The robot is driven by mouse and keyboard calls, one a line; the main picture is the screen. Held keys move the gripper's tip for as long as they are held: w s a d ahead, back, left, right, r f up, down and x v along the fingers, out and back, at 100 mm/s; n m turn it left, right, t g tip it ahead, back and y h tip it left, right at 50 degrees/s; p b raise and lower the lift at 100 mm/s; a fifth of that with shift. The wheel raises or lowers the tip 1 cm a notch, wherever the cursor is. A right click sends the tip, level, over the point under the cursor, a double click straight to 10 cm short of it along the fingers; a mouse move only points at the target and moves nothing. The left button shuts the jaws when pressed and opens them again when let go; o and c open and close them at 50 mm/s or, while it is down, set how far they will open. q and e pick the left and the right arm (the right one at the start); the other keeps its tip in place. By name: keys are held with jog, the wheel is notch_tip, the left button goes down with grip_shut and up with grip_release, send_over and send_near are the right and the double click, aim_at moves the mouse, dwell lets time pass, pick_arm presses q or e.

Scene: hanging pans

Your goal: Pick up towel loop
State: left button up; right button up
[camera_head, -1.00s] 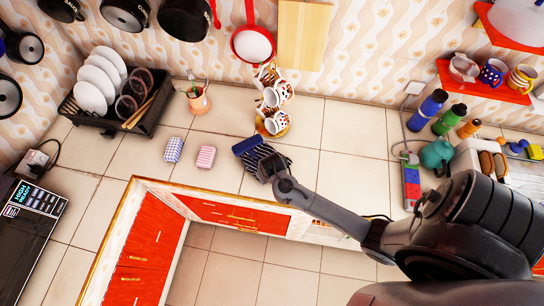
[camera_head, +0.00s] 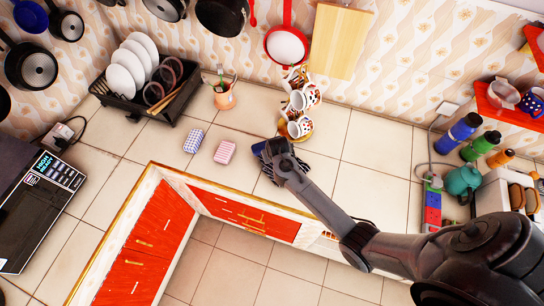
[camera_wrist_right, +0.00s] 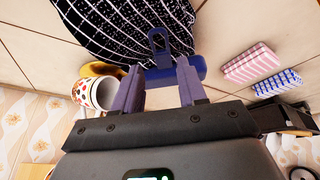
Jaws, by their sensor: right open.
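A black towel with a white grid (camera_wrist_right: 115,30) lies on the tiled counter in the right wrist view. A dark loop (camera_wrist_right: 158,40) stands out from it beside a blue block-like piece (camera_wrist_right: 196,68). My right gripper (camera_wrist_right: 158,72) is open, its two purple fingers pointing at the loop and blue piece. The loop shows between and just beyond the fingertips; I cannot tell whether they touch it. In the head view, my right gripper (camera_head: 274,152) covers much of the towel (camera_head: 293,166). My left gripper is not in view.
A stack of patterned cups (camera_head: 300,108) stands just behind the towel. Pink (camera_head: 225,152) and blue (camera_head: 194,140) checked blocks lie to its left. A dish rack (camera_head: 150,95) and utensil cup (camera_head: 224,98) stand farther left.

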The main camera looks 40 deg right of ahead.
jog(key=shift+x, duration=2.25)
jog(key=shift+a, duration=0.1)
grip_shut()
